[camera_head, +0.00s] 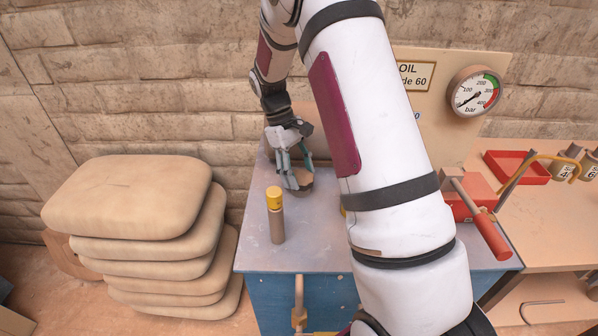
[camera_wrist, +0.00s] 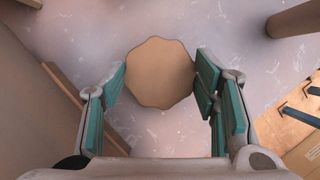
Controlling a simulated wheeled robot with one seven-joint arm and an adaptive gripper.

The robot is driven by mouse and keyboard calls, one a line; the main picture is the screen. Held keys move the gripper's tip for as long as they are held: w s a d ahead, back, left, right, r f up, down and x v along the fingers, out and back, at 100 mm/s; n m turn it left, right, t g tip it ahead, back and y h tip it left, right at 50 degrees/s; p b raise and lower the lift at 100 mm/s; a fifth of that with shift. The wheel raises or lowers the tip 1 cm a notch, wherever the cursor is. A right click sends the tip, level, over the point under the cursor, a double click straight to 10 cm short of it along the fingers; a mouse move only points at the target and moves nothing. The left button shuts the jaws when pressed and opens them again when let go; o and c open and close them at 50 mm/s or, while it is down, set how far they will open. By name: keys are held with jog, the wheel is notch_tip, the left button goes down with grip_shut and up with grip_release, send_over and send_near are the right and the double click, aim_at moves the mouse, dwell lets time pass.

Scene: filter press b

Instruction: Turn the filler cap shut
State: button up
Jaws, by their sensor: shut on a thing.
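The filler cap (camera_wrist: 160,72) is a tan, lobed round knob. In the wrist view it lies between my two teal-padded fingers, over the grey machine top. My gripper (camera_wrist: 160,82) is shut on the cap, with a pad at its left and right sides. In the head view my gripper (camera_head: 297,178) reaches down to the cap (camera_head: 302,177) near the back of the grey top. Its fingers hide part of the cap there. The cap's threads and neck are hidden, so how far it is turned cannot be told.
A yellow-topped post (camera_head: 275,215) stands in front of my gripper on the grey top (camera_head: 318,235). The upright panel with the bar gauge (camera_head: 476,92) rises behind. Stacked sacks (camera_head: 130,200) are at left. A red vise (camera_head: 470,200) and red tray (camera_head: 517,166) are at right.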

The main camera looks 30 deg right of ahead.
jog(key=o, duration=1.2)
jog(key=shift+c, duration=0.2)
jog(key=shift+r, duration=0.1)
jog(key=v, duration=1.1)
jog(key=shift+w+r, duration=0.2)
jog(key=shift+r, duration=0.15)
jog(key=shift+a, duration=0.1)
